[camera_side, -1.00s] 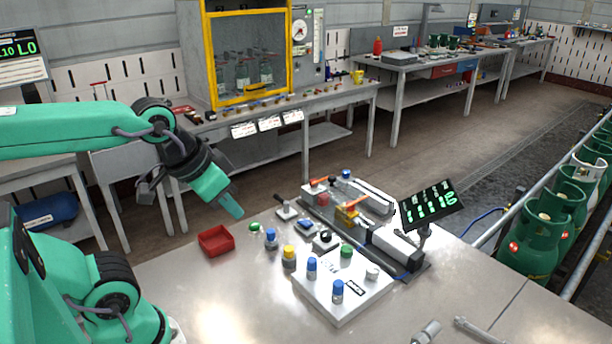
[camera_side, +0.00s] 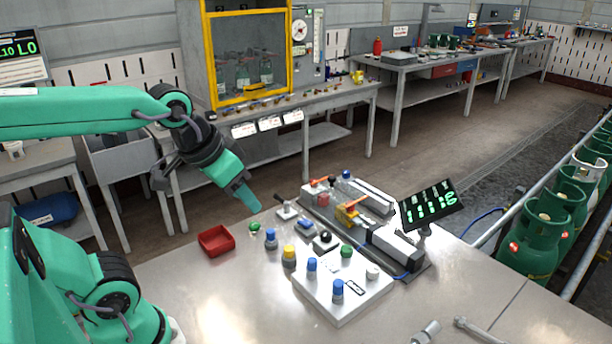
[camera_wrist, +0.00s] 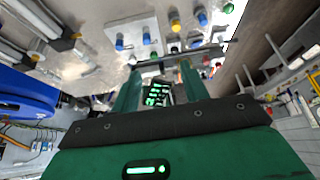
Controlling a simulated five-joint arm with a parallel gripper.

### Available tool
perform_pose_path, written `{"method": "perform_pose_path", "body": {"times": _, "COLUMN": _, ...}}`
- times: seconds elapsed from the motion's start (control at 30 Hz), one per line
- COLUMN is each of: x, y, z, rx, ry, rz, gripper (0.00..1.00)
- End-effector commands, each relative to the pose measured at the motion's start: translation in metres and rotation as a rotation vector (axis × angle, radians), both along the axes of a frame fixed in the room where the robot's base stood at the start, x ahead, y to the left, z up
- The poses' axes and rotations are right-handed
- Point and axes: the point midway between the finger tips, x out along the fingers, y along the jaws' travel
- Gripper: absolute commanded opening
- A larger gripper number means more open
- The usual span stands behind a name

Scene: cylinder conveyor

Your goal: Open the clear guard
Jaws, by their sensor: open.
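My gripper (camera_side: 249,200) hangs above the metal bench in the side view, left of a dark-handled lever (camera_side: 281,201) on a small pale base. Its fingers (camera_wrist: 160,68) stand apart with nothing between them in the wrist view. A thin dark rod (camera_wrist: 212,48) crosses just beyond the fingertips; I cannot tell if they touch it. A fixture (camera_side: 322,208) with orange handles and a pale bar stands right of the lever. I cannot make out a clear guard on the bench for certain; any see-through panel there is too faint to place.
A red tray (camera_side: 216,241) lies left of the lever. A white panel (camera_side: 345,305) with blue, green and white knobs stands in front, also visible in the wrist view (camera_wrist: 112,35). A green-lettered display (camera_side: 432,203) rises at right. The bench's front left is clear.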

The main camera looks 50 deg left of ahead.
Motion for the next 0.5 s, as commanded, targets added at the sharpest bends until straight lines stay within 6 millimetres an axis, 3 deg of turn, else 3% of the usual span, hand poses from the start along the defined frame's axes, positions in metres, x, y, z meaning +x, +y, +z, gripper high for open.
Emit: {"method": "perform_pose_path", "body": {"times": 0.5, "x": 0.109, "y": 0.028, "z": 0.02, "rx": -0.022, "ry": 0.034, "rz": 0.113, "gripper": 0.45}}
